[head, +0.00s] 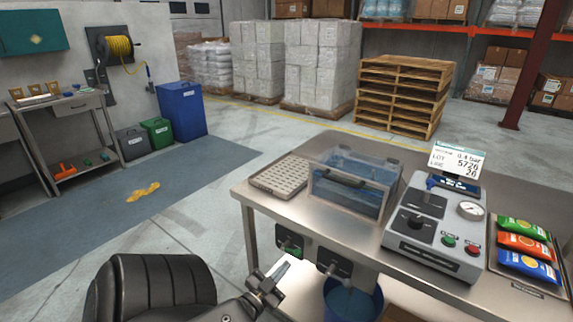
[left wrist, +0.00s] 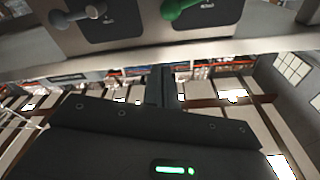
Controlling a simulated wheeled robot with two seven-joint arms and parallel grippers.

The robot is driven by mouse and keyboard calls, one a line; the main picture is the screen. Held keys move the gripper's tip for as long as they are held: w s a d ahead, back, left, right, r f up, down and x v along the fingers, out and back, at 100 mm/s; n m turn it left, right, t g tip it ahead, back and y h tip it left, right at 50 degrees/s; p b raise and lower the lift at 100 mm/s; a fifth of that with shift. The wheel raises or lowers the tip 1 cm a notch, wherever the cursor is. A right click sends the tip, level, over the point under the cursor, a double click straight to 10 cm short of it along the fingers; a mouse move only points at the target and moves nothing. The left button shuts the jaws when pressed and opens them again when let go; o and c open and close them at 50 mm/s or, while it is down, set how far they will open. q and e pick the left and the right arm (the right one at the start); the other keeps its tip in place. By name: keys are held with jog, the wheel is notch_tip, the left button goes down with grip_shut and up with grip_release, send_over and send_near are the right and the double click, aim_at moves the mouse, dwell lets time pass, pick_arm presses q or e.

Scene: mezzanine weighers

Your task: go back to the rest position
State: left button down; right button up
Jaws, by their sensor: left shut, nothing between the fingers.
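My left gripper (head: 278,272) is low in front of the steel table (head: 245,192), below the tabletop edge at its near left part. Its fingers are shut with nothing between them. In the left wrist view the closed dark fingers (left wrist: 162,85) point up toward the table's underside rail. Two dark panels hang under the table's front edge; the left one (head: 289,243) has a green lever. The gripper appears close to the panels, but I cannot tell whether it touches anything. My right gripper is not in the head view.
On the table stand a perforated tray (head: 279,177), a clear lidded box (head: 352,185), a grey machine with gauge (head: 433,225) and a tray with colored packets (head: 527,245). A blue bucket (head: 352,301) stands underneath. A yellow spill (head: 143,191) lies on the floor.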

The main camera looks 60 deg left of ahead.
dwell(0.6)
pick_arm(q)
jog(key=s+d+f+g+h, duration=0.1)
jog(key=s+f+g, duration=0.2)
jog(key=f, duration=0.6)
jog(key=s+d+f+g, duration=0.2)
jog(key=s+f+g, duration=0.15)
jog(key=f, duration=0.65)
jog(key=s+d+f+g+h, duration=0.1)
jog(key=s+f+g, duration=0.2)
jog(key=f, duration=0.6)
jog(key=s+d+f+m+g+h, duration=0.1)
jog(key=s+d+f+g+h, duration=0.2)
jog(key=s+d+f+g, duration=0.5)
jog(key=s+d+f, duration=0.9)
jog(key=s+f, duration=0.2)
jog(key=s, duration=0.1)
jog(key=shift+s, duration=0.2)
jog(key=shift+s+a+f, duration=0.1)
